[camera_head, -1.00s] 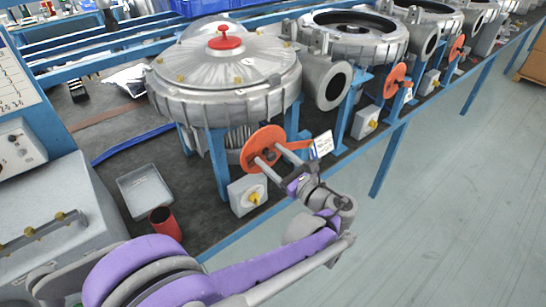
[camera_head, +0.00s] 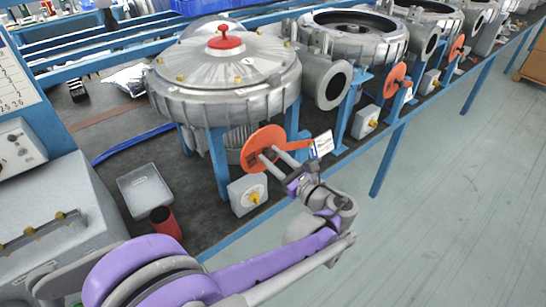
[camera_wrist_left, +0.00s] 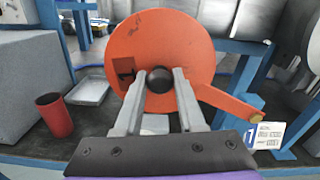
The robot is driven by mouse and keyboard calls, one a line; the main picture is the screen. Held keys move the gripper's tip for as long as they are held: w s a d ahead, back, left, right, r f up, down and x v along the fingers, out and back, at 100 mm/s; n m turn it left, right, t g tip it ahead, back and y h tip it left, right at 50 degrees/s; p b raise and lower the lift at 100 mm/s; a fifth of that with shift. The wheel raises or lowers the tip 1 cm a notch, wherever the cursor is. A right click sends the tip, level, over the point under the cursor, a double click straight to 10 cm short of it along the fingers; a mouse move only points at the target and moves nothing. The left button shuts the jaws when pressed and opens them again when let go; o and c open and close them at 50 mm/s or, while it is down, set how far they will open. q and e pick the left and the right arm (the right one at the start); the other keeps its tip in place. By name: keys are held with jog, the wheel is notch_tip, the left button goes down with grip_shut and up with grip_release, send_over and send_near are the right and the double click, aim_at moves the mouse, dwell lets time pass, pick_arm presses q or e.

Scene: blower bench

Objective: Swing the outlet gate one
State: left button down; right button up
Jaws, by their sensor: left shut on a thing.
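The outlet gate one is an orange disc (camera_head: 254,143) with an arm reaching right to a white tag (camera_head: 322,144) marked 1. It stands in front of the first blower (camera_head: 226,85). My left gripper (camera_head: 270,155) is at the disc's face. In the left wrist view the orange disc (camera_wrist_left: 160,43) fills the upper middle. There the fingers of my left gripper (camera_wrist_left: 160,80) are shut on a dark round knob at the disc's middle, one on each side. The knob's far side is hidden. My right gripper is not in view.
A grey box with a yellow knob (camera_head: 246,194) sits just below the disc. A red cup (camera_head: 166,223) and a grey tray (camera_head: 145,189) stand to the left. More blowers (camera_head: 354,38) with orange discs line the bench. The floor (camera_head: 450,180) at right is clear.

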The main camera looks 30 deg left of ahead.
pick_arm(q)
jog(key=shift+r, duration=0.1)
dwell(0.8)
